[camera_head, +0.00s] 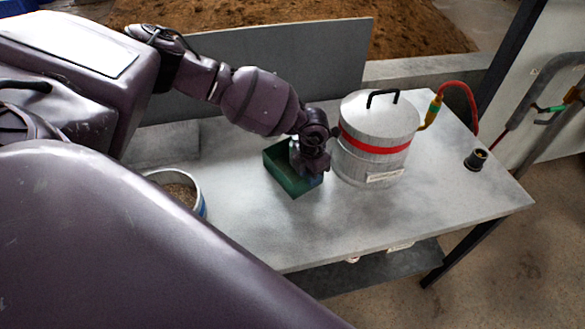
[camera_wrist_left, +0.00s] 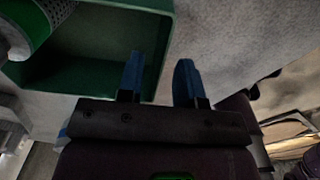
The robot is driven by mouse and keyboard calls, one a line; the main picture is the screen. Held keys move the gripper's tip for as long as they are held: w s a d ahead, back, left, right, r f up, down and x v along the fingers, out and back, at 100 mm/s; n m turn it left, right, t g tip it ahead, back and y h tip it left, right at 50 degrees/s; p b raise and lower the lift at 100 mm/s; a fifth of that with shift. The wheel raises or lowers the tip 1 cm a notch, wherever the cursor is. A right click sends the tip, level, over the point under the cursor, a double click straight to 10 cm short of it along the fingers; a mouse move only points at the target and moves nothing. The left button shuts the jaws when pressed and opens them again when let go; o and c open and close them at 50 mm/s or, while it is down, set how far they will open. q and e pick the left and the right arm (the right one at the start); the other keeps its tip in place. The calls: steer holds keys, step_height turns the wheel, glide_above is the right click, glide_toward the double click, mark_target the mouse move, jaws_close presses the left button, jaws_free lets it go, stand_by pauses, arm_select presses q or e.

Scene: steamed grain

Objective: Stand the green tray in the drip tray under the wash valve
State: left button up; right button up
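The green tray (camera_head: 292,186) stands on the grey table, left of the lidded metal pot. My left gripper (camera_head: 312,165) is over its right side. In the left wrist view, the left gripper's two blue fingers (camera_wrist_left: 160,75) are apart, one on each side of the tray's side wall. The tray (camera_wrist_left: 90,78) fills the upper left of that view, and a gap shows between wall and fingers. A light cylinder with a green perforated band (camera_wrist_left: 30,28) overlaps the tray's corner. I cannot make out the drip tray or wash valve. My right gripper is not in view.
The metal pot (camera_head: 375,158) with a red band stands close right of my left gripper. A round container of grain (camera_head: 180,190) stands left. The table's front right (camera_head: 430,205) is clear.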

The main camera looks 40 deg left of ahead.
arm_select(q)
steer(key=shift+c, duration=0.3)
jaws_close()
steer(key=shift+r, duration=0.1)
stand_by(1.0)
